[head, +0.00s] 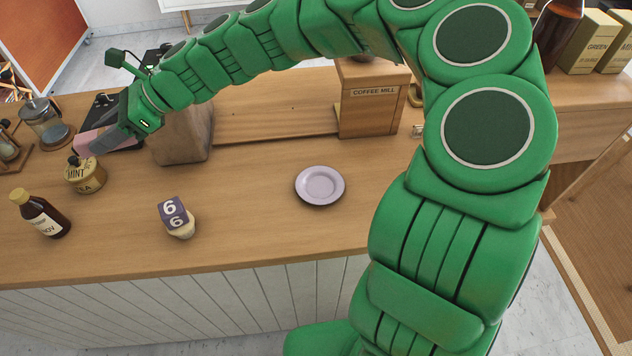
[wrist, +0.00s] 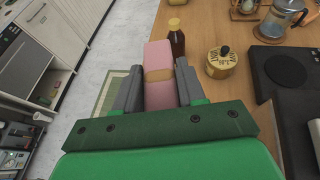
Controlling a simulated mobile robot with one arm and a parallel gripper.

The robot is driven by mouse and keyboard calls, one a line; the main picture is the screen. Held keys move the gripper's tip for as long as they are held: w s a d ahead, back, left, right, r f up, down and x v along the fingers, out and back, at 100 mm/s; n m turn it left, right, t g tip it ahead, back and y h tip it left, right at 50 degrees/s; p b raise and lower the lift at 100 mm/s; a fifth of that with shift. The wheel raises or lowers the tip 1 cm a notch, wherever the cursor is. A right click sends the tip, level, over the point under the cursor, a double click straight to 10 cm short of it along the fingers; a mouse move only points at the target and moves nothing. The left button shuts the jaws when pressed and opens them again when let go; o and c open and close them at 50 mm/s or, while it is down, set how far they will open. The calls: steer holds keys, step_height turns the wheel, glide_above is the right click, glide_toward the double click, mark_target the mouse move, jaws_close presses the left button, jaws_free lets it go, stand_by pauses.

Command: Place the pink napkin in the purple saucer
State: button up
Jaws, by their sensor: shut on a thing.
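The purple saucer (head: 320,184) is a small pale lilac plate lying flat and empty near the middle of the counter in the head view. The pink napkin (wrist: 159,56) is a rolled bundle with a tan band, seen in the wrist view between the two fingers of my gripper (wrist: 158,88). In the head view my gripper (head: 97,142) is at the far left of the counter, with the pink napkin (head: 92,135) partly hidden by the fingers. It is shut on the napkin, well to the left of the saucer. The saucer is not in the wrist view.
A mint tea tin (head: 85,176) stands just below my gripper, with a dark bottle (head: 42,214) further front. A wooden block (head: 183,133) and the coffee mill (head: 370,100) stand behind. The counter around the saucer is clear.

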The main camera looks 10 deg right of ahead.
steer(key=s+f+n+g+h, duration=0.6)
steer(key=s+n+g, duration=0.25)
steer(key=s, duration=0.35)
steer(key=shift+s+d+f+n+t+h, duration=0.7)
steer(key=shift+s+d+f+n+h, duration=1.6)
steer(key=shift+d+n+h, duration=1.85)
steer(key=shift+s+d+f+n+t+h, duration=0.65)
steer(key=shift+s+d+f+n+h, duration=1.65)
steer(key=shift+d+n+h, duration=1.85)
steer(key=w+d+r+n+t+h, duration=0.1)
steer(key=w+d+n+t+h, duration=0.1)
steer(key=d+n+t, duration=0.45)
steer(key=w+d+r+n+t+h, duration=0.1)
steer(key=d+r+n+t+h, duration=0.2)
steer(key=d, duration=0.6)
steer(key=w+d+r+n+t+y, duration=0.25)
steer(key=w+d+r+t, duration=0.3)
steer(key=d+r, duration=0.35)
steer(key=shift+n+g+h, duration=0.25)
steer(key=shift+n+g, duration=0.1)
steer(key=shift+g, duration=0.15)
steer(key=shift+w+a+f, duration=0.15)
steer(key=shift+f, duration=1.05)
steer(key=shift+w+a+f, duration=0.1)
steer(key=shift+a+f, duration=0.05)
steer(key=shift+f, duration=1.05)
steer(key=shift+w+f, duration=0.1)
steer(key=shift+w, duration=0.1)
